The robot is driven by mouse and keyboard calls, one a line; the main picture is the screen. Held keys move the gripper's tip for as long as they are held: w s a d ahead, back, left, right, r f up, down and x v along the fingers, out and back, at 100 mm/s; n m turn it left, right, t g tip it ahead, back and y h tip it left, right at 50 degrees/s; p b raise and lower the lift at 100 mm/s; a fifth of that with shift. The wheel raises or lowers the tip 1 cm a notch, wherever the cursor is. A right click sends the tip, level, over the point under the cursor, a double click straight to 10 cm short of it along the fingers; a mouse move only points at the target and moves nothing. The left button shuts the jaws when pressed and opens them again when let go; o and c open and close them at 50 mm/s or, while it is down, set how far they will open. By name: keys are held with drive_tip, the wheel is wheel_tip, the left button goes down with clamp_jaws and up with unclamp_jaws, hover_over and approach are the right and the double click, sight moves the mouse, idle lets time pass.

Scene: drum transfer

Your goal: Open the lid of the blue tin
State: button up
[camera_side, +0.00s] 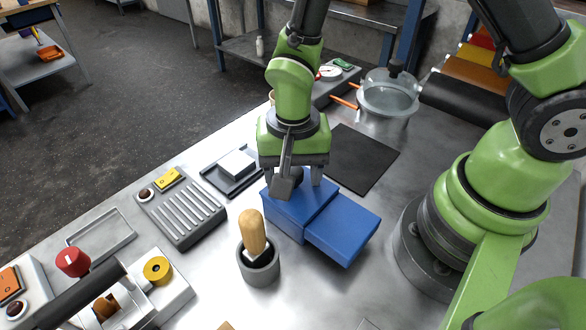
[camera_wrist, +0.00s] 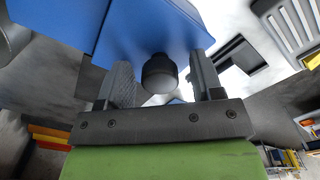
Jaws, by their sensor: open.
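The blue tin (camera_side: 341,236) stands on the metal table in the side view, a box with a seam across its top. It also fills the upper left of the wrist view (camera_wrist: 130,35). A dark round knob (camera_wrist: 159,74) sticks out from the blue surface and lies between my two fingers in the wrist view. My gripper (camera_side: 296,181) is over the far left part of the tin, pointing down, with its fingers apart. In the wrist view my gripper (camera_wrist: 162,84) shows gaps beside the knob. The knob is mostly hidden by my gripper in the side view.
A grey cup (camera_side: 260,270) with a wooden-handled tool stands close in front of the tin. A ribbed grey panel (camera_side: 182,212) and a dark tray (camera_side: 226,178) with a white block lie to the left. A black mat (camera_side: 357,157) and a clear pot (camera_side: 388,100) are behind.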

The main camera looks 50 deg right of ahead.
clamp_jaws()
drive_tip(key=s, duration=0.7)
drive_tip(key=shift+s, duration=0.4)
unclamp_jaws()
drive_tip(key=shift+r, duration=0.15)
wheel_tip(320, 180, up, 10)
idle(0.4)
